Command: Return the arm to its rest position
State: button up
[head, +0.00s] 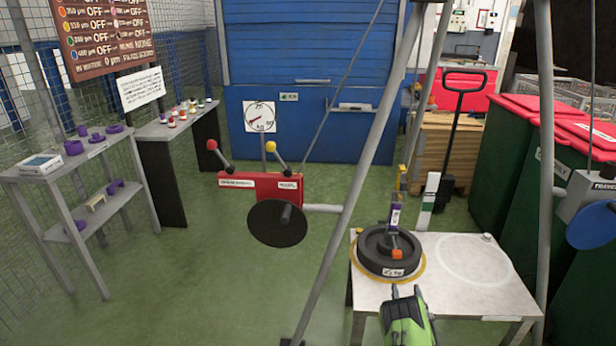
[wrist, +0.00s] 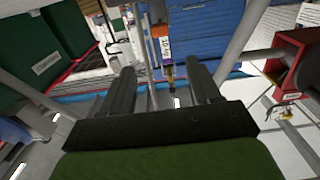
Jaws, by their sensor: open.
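My gripper (head: 406,291) is at the bottom of the head view, in front of the white table's near edge, with its green body below and two dark fingers pointing up. In the wrist view, my gripper (wrist: 163,78) has its fingers spread apart, with nothing held between them. A narrow labelled hanging piece (wrist: 161,45) shows beyond the gap between the fingertips. How far it is from them is hard to tell.
A black round weight (head: 374,262) sits in a yellow ring on the white table (head: 462,293). Grey frame poles (head: 362,150) stand left and right of it. A red lever box (head: 235,190) with a black disc is at the left. Green floor is open at lower left.

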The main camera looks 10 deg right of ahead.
jog(key=w+a+r+m+g, duration=0.15)
jog(key=w+r, duration=0.25)
jog(key=r, duration=0.8)
jog(key=s+a+r+g+y, duration=0.1)
jog(key=s+a+r+g, duration=0.1)
jog(key=a+r, duration=0.3)
jog(key=s+a+r+g, duration=0.1)
jog(key=a+r, duration=0.2)
jog(key=r, duration=0.5)
jog(key=s+a+r+n+g+y, duration=0.1)
jog(key=s+a+r, duration=0.25)
jog(key=s, duration=0.25)
jog(key=s+a+r+n+g+y, duration=0.1)
jog(key=s+a+r, duration=0.2)
jog(key=s+a, duration=0.15)
jog(key=s+a+r+g+y, duration=0.1)
jog(key=s+a+r+g, duration=0.1)
jog(key=s+a+r, duration=0.3)
jog(key=s+a+f+n+g+y+p, duration=0.1)
jog(key=s+a+f+g, duration=0.1)
jog(key=s, duration=1)
jog(key=s+a+f+n+g, duration=0.1)
jog(key=s+a+n, duration=0.15)
jog(key=s, duration=0.95)
notch_tip(320, 180, up, 16)
jog(key=w+p, duration=0.1)
jog(key=p, duration=1.5)
jog(key=shift+r+m+p, duration=0.2)
jog(key=shift+m+p, duration=0.1)
jog(key=shift+m, duration=0.1)
